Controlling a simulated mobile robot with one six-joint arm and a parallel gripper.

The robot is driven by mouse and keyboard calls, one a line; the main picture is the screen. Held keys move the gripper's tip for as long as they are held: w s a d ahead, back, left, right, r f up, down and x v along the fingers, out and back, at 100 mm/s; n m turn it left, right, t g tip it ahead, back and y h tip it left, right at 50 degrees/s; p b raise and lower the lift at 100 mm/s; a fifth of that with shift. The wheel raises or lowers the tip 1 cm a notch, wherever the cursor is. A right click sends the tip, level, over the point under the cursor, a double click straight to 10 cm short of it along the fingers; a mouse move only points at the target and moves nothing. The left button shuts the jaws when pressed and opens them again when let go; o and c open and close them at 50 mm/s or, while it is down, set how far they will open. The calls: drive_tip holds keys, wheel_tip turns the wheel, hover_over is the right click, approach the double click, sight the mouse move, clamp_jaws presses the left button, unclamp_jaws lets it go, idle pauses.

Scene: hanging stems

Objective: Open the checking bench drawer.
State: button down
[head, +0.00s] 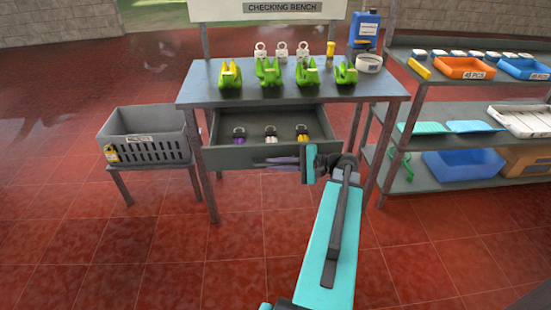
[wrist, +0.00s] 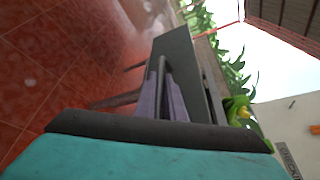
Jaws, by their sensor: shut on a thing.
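The checking bench (head: 190,88) stands in the middle of the head view, under its sign. Its grey drawer (head: 232,158) is pulled out, with the inside showing. Three small dark-topped items lie in it: one purple (head: 238,138), one white (head: 270,138), one yellow (head: 302,136). My gripper (head: 270,163) reaches in from the right, its purple fingers along the drawer front, and is shut at the handle. In the wrist view the fingers (wrist: 162,75) meet the grey drawer front (wrist: 180,55).
A grey crate (head: 150,128) sits on a stand at the left. A shelf with trays (head: 465,68) is close at the right. The red floor in front is clear.

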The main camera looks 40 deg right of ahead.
drive_tip(key=shift+s+a, duration=0.4)
drive_tip(key=shift+s, duration=0.1)
drive_tip(key=c, duration=2.1)
unclamp_jaws()
drive_tip(key=v, duration=1.3)
drive_tip(key=shift+s+d+r, duration=0.2)
drive_tip(key=shift+s+d, duration=0.05)
drive_tip(key=shift+s, duration=0.05)
